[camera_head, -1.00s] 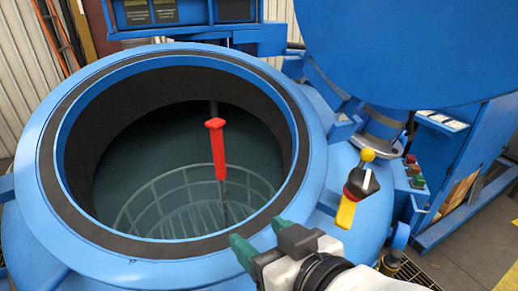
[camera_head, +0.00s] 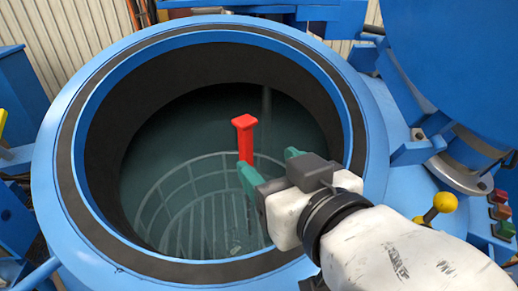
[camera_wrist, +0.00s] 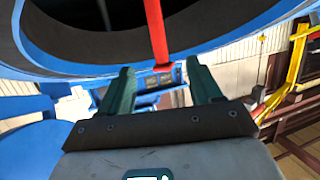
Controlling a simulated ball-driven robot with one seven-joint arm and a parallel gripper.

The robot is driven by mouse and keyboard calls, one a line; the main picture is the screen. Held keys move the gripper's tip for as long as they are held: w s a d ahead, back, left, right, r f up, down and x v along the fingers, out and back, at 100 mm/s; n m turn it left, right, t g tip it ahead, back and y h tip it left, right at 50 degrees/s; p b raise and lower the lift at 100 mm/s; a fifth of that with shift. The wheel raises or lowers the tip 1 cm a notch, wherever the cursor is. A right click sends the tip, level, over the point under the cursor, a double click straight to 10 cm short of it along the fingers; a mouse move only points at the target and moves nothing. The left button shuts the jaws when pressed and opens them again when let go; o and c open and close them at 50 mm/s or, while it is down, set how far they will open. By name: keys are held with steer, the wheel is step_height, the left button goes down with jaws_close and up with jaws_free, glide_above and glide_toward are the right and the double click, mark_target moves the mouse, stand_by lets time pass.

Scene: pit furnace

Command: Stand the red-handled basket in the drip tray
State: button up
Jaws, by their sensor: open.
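The wire basket (camera_head: 188,200) sits down inside the round furnace pit. Its upright red handle (camera_head: 245,133) rises toward the pit opening. My gripper (camera_head: 268,162) is open and empty, reaching over the pit's right rim close to the handle. In the wrist view, the red handle (camera_wrist: 157,35) lines up with the gap between the green fingers, beyond their tips. The fingers hide part of the handle's lower end in the head view. I cannot make out the drip tray in either view.
The pit's blue rim (camera_head: 50,185) surrounds the dark opening. The raised blue lid (camera_head: 455,60) stands at the right on its post. A yellow knob (camera_head: 444,202) and several coloured buttons (camera_head: 498,212) are at the right. Blue equipment (camera_head: 20,100) stands at the left.

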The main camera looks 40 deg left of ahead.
mark_target(248, 145)
steer(key=b+x, duration=0.1)
steer(key=x, duration=0.8)
steer(key=shift+w+a+f+b, duration=0.15)
steer(key=shift+w+a+b, duration=0.05)
steer(key=shift+a+b, duration=0.2)
steer(key=shift+d, duration=0.1)
jaws_close()
stand_by(0.5)
